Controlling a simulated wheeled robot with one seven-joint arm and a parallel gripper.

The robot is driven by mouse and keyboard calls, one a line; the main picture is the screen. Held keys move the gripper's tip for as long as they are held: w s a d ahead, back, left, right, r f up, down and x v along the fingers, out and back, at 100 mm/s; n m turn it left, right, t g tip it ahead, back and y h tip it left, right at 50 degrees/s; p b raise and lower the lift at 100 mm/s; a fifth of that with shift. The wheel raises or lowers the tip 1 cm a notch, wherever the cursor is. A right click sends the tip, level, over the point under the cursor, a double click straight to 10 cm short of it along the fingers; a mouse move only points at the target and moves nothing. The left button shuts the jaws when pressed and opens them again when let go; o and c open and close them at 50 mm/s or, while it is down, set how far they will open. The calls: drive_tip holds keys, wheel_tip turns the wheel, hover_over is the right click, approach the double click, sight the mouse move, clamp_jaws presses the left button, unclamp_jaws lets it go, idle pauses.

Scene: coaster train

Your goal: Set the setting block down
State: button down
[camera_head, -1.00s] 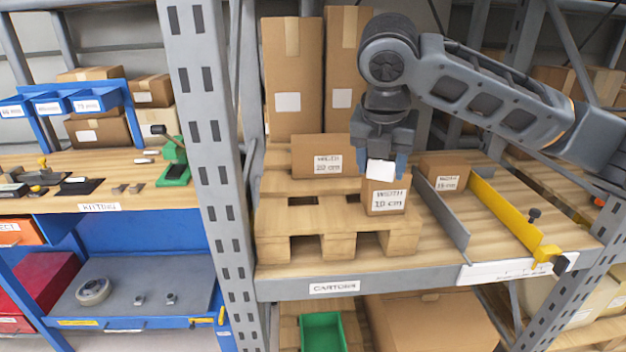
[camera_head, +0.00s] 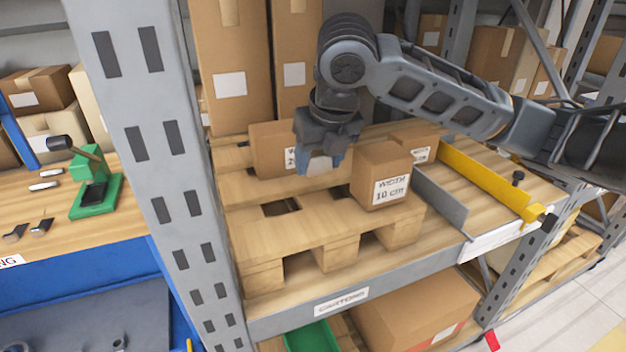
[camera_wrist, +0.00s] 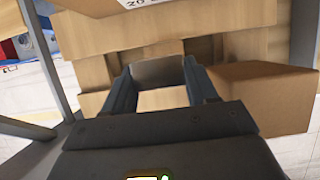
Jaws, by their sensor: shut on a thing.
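My gripper (camera_head: 322,165) is shut on a small pale block, the setting block (camera_head: 318,166). It points down over the wooden pallet (camera_head: 290,232), just left of the carton labelled "WIDTH 10 cm" (camera_head: 381,176). In the wrist view the setting block (camera_wrist: 160,73) shows as a plain grey-white face between the two fingers. Whether it touches the pallet I cannot tell; it looks a little above it. In the wrist view the 10 cm carton (camera_wrist: 265,98) is close beside the right finger.
A wider carton (camera_head: 268,150) stands behind my gripper, partly hidden. Tall cartons (camera_head: 232,70) rise at the back. A grey fence (camera_head: 440,203) and a yellow fence (camera_head: 488,180) lie to the right. The rack upright (camera_head: 160,150) is at left. The pallet's front left is bare.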

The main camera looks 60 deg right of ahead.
sight(316, 194)
drive_tip(key=shift+f, duration=2.55)
drive_tip(key=shift+f, duration=0.15)
drive_tip(key=shift+c, duration=1.6)
unclamp_jaws()
drive_tip(key=shift+r, duration=0.25)
drive_tip(key=v, duration=1.2)
